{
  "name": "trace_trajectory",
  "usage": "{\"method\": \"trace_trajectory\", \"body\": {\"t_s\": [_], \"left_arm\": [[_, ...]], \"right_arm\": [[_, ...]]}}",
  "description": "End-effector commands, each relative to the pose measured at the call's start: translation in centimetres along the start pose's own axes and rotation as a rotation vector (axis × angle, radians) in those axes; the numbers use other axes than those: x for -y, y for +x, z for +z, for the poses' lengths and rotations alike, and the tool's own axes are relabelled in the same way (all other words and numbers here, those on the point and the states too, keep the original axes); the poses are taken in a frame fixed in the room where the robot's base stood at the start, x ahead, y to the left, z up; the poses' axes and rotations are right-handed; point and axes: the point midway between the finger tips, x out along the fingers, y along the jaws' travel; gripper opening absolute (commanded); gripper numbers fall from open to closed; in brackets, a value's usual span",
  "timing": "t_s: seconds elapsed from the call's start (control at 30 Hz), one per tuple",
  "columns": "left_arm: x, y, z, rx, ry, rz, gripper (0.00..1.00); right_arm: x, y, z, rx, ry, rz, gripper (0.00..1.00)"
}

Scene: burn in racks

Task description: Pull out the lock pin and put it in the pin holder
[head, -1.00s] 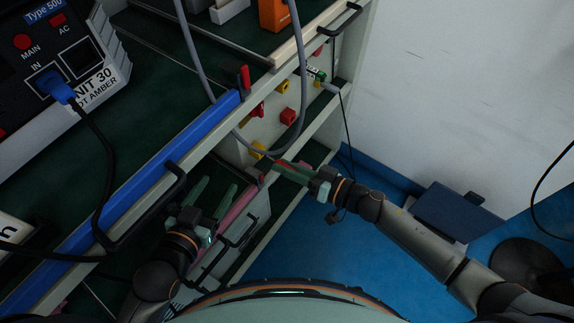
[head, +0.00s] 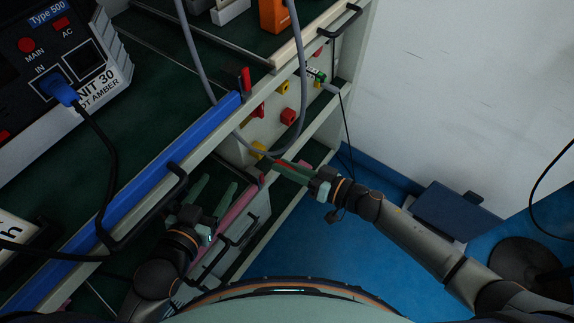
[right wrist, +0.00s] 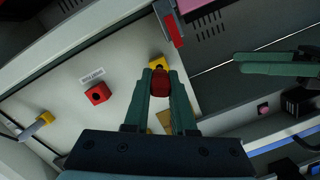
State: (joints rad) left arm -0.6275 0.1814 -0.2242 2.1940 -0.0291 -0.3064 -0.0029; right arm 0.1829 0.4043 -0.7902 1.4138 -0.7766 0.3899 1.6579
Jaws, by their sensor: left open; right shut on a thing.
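My right gripper (right wrist: 160,90) is shut on a red piece (right wrist: 160,84), which looks like the lock pin's head. A yellow block (right wrist: 157,63) shows just behind it, and I cannot tell whether the pin is still inside it. In the head view my right gripper (head: 283,166) is at the lower end of the light panel. In the head view this red block (head: 288,116) is above my right gripper. My left gripper (head: 210,194) is open and empty.
A grey cable (head: 303,100) loops in front of the panel. A red latch (right wrist: 174,30) is close above the held piece. The pink shelf edge (head: 238,210) lies between my grippers. Blue floor is open below; a dark blue box (head: 455,210) stands by the wall.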

Motion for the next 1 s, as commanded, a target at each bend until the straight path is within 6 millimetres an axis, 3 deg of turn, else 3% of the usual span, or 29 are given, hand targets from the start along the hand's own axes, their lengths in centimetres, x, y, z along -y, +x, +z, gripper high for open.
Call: {"method": "trace_trajectory", "body": {"t_s": [1.0], "left_arm": [[0.0,-0.2,-0.5,0.0,0.0,0.0,0.66]], "right_arm": [[0.0,1.0,-0.2,-0.001,0.001,-0.001,0.0]]}}
